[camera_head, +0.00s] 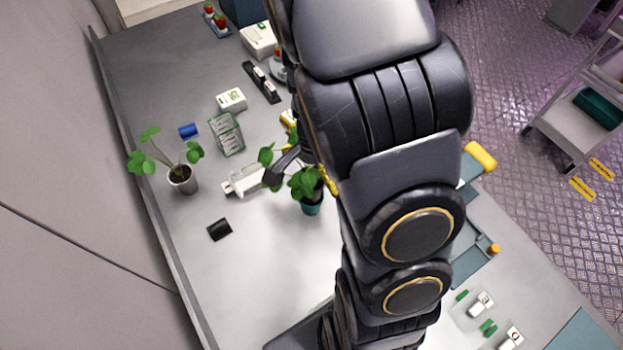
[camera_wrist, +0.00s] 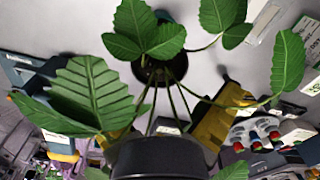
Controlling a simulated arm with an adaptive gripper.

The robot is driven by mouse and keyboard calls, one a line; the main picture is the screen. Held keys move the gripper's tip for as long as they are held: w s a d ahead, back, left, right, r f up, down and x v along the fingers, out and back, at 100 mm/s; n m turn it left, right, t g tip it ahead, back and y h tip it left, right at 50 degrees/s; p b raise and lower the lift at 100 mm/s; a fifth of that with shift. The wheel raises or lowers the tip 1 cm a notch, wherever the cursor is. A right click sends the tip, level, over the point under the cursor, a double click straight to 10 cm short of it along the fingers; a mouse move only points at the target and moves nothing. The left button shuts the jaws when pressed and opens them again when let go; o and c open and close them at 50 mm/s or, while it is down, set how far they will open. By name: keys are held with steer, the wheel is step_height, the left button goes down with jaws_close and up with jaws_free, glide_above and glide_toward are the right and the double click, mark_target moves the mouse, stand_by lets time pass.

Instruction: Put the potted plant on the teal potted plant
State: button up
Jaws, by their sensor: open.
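A potted plant in a grey-white pot (camera_head: 183,181) stands upright near the table's left edge in the head view. The teal potted plant (camera_head: 312,208) stands in the middle of the table, its green leaves beside and partly behind my gripper (camera_head: 306,173). In the wrist view, a plant's dark soil (camera_wrist: 150,73) shows at upper middle, with stems and broad leaves spreading toward the camera. My gripper (camera_wrist: 165,120) is open there, its yellow-and-dark fingers left and right of the stems. Leaves cover part of the left finger. I cannot tell whether the fingers touch the plant.
A blue cylinder (camera_head: 188,131), a small rack (camera_head: 228,134), a white box (camera_head: 231,99) and a black block (camera_head: 220,229) lie around the plants. My arm hides much of the table's right side. The table front of the grey-white pot is mostly clear.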

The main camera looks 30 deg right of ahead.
mark_target(312, 177)
step_height(312, 177, up, 7)
steer(key=shift+f, duration=0.1)
steer(key=s+a+r+n, duration=0.4)
steer(key=s+r+n, duration=0.1)
steer(key=s+n, duration=0.2)
steer(key=s+a+r+n+g, duration=0.1)
steer(key=s+a+r+n, duration=0.4)
steer(key=s+n, duration=0.3)
steer(key=shift+s+a+r+g, duration=0.2)
steer(key=shift+a+r+g, duration=0.05)
steer(key=shift+r+g, duration=0.1)
